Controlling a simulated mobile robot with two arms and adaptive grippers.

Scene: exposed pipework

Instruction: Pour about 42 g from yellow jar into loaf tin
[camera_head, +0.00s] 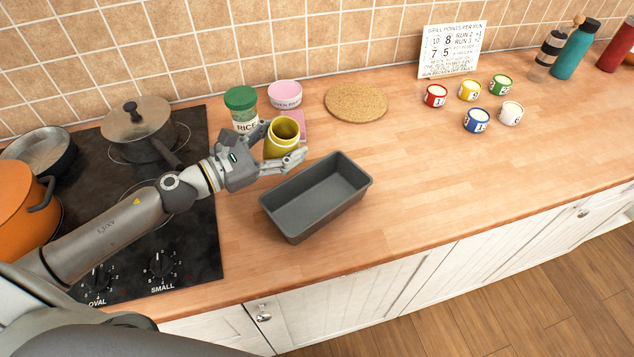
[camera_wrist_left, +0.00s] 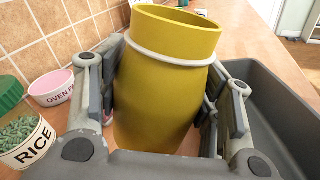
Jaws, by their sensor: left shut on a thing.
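The yellow jar (camera_head: 283,136) is open at the top, with a pale band below its rim. My left gripper (camera_head: 283,145) is shut on it, with a finger on each side; the jar also shows in the left wrist view (camera_wrist_left: 165,100). The jar looks close to upright, and its contents cannot be made out. The dark grey loaf tin (camera_head: 318,197) stands on the worktop just in front and to the right of the jar. Its visible inside looks empty. Part of the tin's wall shows in the left wrist view (camera_wrist_left: 285,100). My right gripper is not in view.
A green-lidded rice jar (camera_head: 241,108) and a pink bowl (camera_head: 285,94) stand close behind my gripper. A cork mat (camera_head: 356,101) lies behind the tin. A black hob (camera_head: 185,235) with pans is at left. Several small coloured pots stand right; the worktop right of the tin is clear.

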